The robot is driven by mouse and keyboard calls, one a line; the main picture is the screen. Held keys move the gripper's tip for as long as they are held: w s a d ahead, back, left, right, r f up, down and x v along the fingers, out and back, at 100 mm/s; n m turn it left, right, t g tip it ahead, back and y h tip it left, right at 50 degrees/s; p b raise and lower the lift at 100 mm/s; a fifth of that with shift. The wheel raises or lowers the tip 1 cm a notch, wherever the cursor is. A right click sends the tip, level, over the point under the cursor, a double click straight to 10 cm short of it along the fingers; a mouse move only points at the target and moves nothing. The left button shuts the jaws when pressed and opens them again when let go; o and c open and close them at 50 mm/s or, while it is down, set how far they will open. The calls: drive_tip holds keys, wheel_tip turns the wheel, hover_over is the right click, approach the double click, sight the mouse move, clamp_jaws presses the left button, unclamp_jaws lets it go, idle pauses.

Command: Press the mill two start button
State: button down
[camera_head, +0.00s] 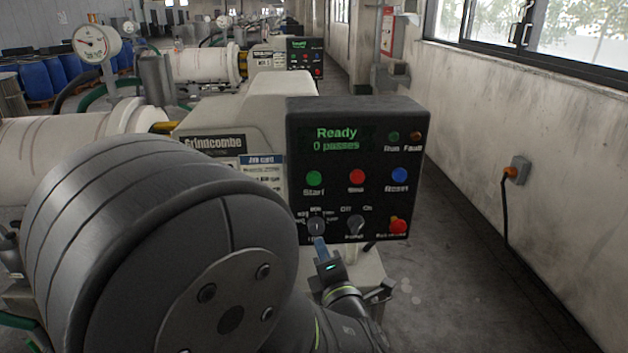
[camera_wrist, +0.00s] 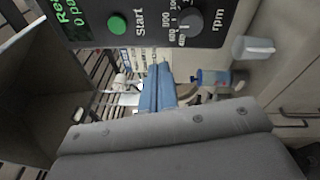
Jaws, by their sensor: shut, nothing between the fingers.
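The near black control panel (camera_head: 357,135) has a green display reading "Ready" and "0 passes". Its green Start button (camera_head: 314,178) is at the left of a row with a red button (camera_head: 357,177) and a blue button (camera_head: 399,175). I cannot read a mill number on it. My gripper (camera_head: 320,245) is shut and empty, its blue fingertips just below the rpm knob (camera_head: 316,226), below the Start button. In the wrist view the panel appears turned sideways, with the Start button (camera_wrist: 117,24) up and left of the blue fingers (camera_wrist: 157,88). The fingers appear clear of the button.
A second, farther panel (camera_head: 305,58) stands on another mill behind. The near panel also carries a two-position switch (camera_head: 355,226) and a red emergency knob (camera_head: 397,227). The mill's pale housing (camera_head: 255,110) is left of the panel. Open floor (camera_head: 470,290) lies to the right, toward the wall.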

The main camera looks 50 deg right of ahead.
sight(308, 180)
wheel_tip(308, 180, up, 9)
drive_tip(key=n+t+y, duration=0.1)
drive_tip(key=n+y, duration=0.7)
drive_tip(key=n, duration=0.5)
drive_tip(key=shift+w+d, duration=0.2)
drive_tip(key=shift+d, duration=0.1)
drive_tip(key=shift+w+d, duration=3.15)
drive_tip(key=shift+w+d, duration=0.3)
drive_tip(key=shift+w+d, duration=0.3)
drive_tip(key=shift+s+a, duration=0.6)
